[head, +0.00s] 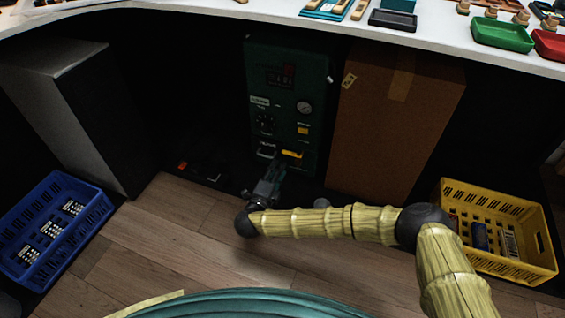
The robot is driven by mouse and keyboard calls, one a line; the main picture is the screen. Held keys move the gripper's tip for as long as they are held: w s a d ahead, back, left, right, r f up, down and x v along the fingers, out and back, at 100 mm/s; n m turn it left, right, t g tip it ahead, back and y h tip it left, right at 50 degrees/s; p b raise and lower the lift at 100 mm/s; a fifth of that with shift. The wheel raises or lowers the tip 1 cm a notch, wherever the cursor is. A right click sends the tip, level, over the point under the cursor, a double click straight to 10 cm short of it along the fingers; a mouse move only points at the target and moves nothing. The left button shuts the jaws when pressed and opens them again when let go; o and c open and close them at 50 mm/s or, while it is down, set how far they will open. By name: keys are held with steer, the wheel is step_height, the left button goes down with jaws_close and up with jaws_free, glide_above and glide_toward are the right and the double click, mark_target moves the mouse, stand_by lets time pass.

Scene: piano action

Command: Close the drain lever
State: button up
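A dark green machine (285,95) with a control panel stands under the table. Low on its front is a yellow lever (291,153), lying roughly level. A pale handle-like part (266,150) is just left of it. Labels are too small to read, so I cannot tell for sure which is the drain lever. My gripper (272,170) is in front of the panel's lower part, just below these two parts. It is small and dark here; I cannot tell whether its fingers are open or touch anything.
A cardboard box (395,125) stands close right of the machine. A grey-black cabinet (75,105) is at left. A blue crate (55,228) and a yellow crate (500,200) flank the wooden floor (170,235). The white tabletop (440,48) overhangs above.

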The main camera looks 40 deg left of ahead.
steer(key=shift+v, duration=1.1)
